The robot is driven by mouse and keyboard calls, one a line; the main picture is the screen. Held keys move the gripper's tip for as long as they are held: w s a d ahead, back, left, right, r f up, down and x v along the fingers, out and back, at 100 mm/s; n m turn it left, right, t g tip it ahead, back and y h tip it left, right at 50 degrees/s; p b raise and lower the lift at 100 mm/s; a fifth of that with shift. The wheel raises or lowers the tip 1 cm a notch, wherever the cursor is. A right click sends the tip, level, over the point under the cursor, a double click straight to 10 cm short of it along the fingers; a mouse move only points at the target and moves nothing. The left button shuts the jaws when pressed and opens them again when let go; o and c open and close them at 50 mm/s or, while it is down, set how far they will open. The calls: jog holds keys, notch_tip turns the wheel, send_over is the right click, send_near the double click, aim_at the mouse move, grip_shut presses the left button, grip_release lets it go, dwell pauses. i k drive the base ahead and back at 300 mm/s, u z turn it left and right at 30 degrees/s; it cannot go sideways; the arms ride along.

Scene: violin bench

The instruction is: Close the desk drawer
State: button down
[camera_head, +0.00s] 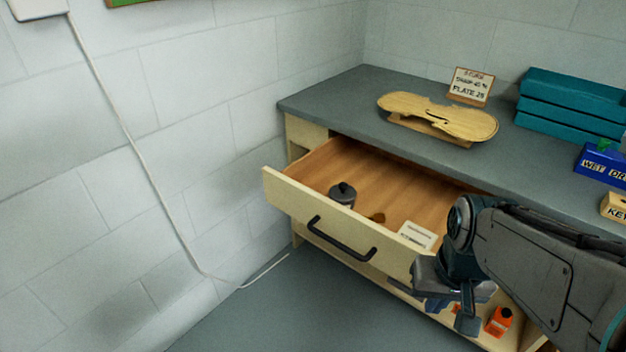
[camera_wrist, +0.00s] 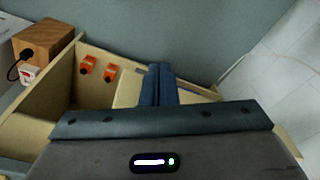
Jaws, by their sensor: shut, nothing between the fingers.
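The desk drawer (camera_head: 320,222) stands pulled well out of the grey-topped desk (camera_head: 335,102) in the head view. Its pale wooden front has a black bar handle (camera_head: 340,243). Inside lie a dark lidded pot (camera_head: 342,194), a white printed card (camera_head: 417,235) and a small brown item (camera_head: 377,218). My gripper (camera_head: 462,312) is near the right end of the drawer front, to the right of the handle. Its blue fingers (camera_wrist: 159,70) are together and empty in the wrist view. I cannot tell whether it touches the drawer; my arm hides the drawer's right end.
A violin plate (camera_head: 438,114), a sign (camera_head: 470,86) and teal boxes (camera_head: 570,104) are on the desktop. The floor before the drawer is clear.

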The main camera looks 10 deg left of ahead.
aim_at(402, 189)
jog(key=z, duration=0.95)
jog(key=k, duration=0.55)
jog(key=u, duration=0.65)
jog(key=i, duration=1)
